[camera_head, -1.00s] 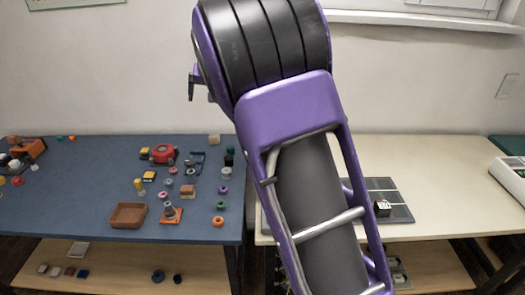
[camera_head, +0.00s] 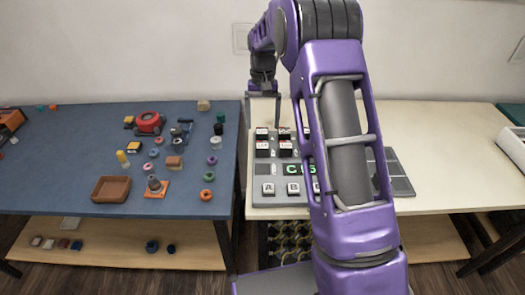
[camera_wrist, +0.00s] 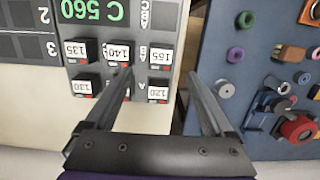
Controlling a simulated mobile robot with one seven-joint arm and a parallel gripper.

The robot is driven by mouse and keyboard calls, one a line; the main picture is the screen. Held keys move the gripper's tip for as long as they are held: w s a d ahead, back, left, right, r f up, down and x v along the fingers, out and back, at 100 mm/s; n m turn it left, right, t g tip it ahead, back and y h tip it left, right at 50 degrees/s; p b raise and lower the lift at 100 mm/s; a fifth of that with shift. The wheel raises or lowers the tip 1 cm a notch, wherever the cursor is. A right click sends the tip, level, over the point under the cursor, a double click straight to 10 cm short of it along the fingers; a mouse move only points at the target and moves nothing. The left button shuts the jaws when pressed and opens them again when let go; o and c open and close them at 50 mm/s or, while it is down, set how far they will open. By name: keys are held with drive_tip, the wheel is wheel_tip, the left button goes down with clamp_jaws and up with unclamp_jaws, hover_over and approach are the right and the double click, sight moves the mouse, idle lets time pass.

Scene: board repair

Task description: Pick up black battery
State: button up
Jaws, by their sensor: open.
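No thing here is clearly marked as the black battery. Several black blocks with white number labels sit on the grey board; one labelled 135 (camera_wrist: 86,50) and one labelled 130 (camera_wrist: 85,86) show in the wrist view, and one black block (camera_head: 262,150) in the head view. A dark upright cylinder (camera_head: 218,129) stands at the right of the blue table; I cannot tell whether it is a battery. My gripper (camera_head: 264,122) is open and empty above the board's back left part.
The grey board (camera_head: 256,184) lies on the pale table (camera_head: 445,150), with a green C display and lettered keys. The blue table (camera_head: 60,165) at left holds a brown tray (camera_head: 112,188) and many small parts. A gap separates the tables. My arm hides part of the board.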

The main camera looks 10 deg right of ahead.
sight(262, 144)
drive_tip(key=f, duration=0.3)
drive_tip(key=f+b, duration=0.1)
drive_tip(key=f, duration=0.2)
drive_tip(key=s+f, duration=0.1)
drive_tip(key=f, duration=0.2)
drive_tip(key=shift+a+f, duration=0.1)
drive_tip(key=shift+a, duration=0.05)
drive_tip(key=shift+w, duration=0.1)
clamp_jaws()
